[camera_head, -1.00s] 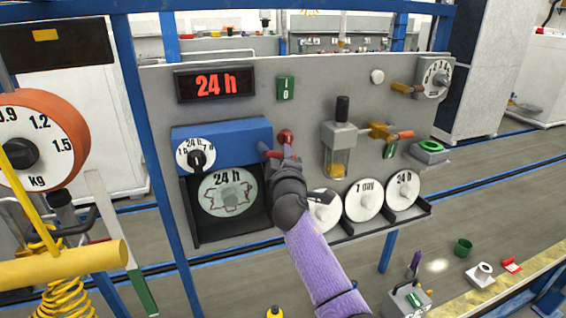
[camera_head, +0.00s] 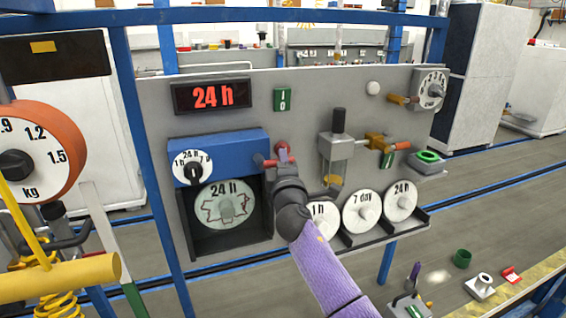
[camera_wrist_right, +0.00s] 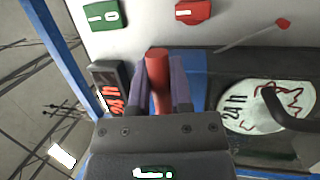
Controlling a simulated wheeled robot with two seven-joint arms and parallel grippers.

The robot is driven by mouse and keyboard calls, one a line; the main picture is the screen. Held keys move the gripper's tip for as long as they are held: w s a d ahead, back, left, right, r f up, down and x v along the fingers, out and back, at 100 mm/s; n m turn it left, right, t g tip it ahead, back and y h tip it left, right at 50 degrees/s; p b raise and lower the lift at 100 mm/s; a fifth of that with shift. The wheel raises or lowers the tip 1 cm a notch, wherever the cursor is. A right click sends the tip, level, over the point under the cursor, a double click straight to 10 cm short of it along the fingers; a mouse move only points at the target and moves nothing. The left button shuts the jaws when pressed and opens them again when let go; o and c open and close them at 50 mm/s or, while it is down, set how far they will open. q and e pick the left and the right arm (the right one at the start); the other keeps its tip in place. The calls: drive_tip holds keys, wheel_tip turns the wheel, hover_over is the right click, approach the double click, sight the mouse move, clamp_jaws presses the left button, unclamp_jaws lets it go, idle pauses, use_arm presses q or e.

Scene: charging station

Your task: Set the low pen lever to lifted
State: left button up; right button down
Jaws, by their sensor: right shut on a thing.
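My right gripper (camera_head: 272,165) comes up from below at the right side of the blue recorder housing (camera_head: 225,148). Its purple fingers are shut on a red lever (camera_wrist_right: 157,75), which stands between them in the right wrist view. In the head view my gripper and wrist hide most of this lever. The recorder's round 24 h chart (camera_head: 226,204) shows below the housing and also in the right wrist view (camera_wrist_right: 250,106). My left gripper is not seen.
A red knob (camera_head: 282,147) sits just above my right gripper, and a green switch (camera_head: 283,99) higher up. A lit 24 h display (camera_head: 212,96) is at upper left. Several white chart discs (camera_head: 362,212) stand on a ledge to the right of my forearm.

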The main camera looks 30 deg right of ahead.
drive_tip(key=c, duration=0.8)
unclamp_jaws()
drive_tip(key=v, duration=1)
